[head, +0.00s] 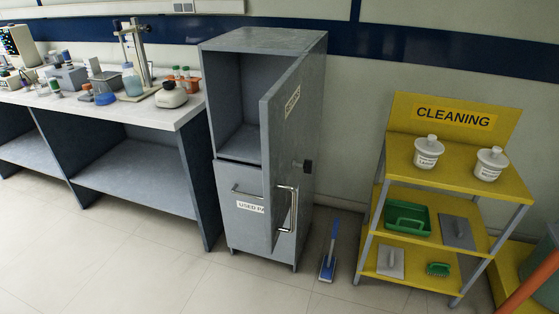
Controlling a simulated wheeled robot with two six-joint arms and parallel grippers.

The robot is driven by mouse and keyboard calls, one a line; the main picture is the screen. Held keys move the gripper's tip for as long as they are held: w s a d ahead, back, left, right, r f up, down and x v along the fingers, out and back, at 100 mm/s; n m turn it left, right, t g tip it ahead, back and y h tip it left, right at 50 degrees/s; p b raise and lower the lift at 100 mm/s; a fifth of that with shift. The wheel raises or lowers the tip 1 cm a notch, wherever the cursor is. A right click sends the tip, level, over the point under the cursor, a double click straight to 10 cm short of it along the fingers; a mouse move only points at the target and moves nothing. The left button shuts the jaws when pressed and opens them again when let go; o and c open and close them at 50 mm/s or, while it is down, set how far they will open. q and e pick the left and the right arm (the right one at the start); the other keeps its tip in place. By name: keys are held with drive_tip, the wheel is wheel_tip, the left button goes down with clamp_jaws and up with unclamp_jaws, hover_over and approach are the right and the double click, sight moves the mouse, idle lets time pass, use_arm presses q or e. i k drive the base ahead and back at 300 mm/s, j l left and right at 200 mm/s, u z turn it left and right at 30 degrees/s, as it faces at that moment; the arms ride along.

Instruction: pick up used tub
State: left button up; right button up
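Two white lidded tubs stand upright on the top shelf of the yellow cleaning cart, the left tub (427,153) and the right tub (490,164). Each has a knob on its lid and a small label. The labels are too small to read, so I cannot tell which is the used tub. Neither of my grippers is in the head view.
A grey cabinet (222,190) has its upper door (290,120) swung open and a drawer labelled "USED PA…" below. A blue-handled brush (328,265) stands on the floor between cabinet and cart (480,200). A cluttered lab bench (180,118) is left. Front floor is clear.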

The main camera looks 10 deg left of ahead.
sight(483, 172)
drive_tip(key=u, duration=0.25)
drive_tip(key=z, duration=1.25)
drive_tip(key=i+l+u, duration=0.45)
drive_tip(key=l+u, duration=0.25)
drive_tip(key=i+l+u, duration=0.2)
drive_tip(key=u, duration=0.2)
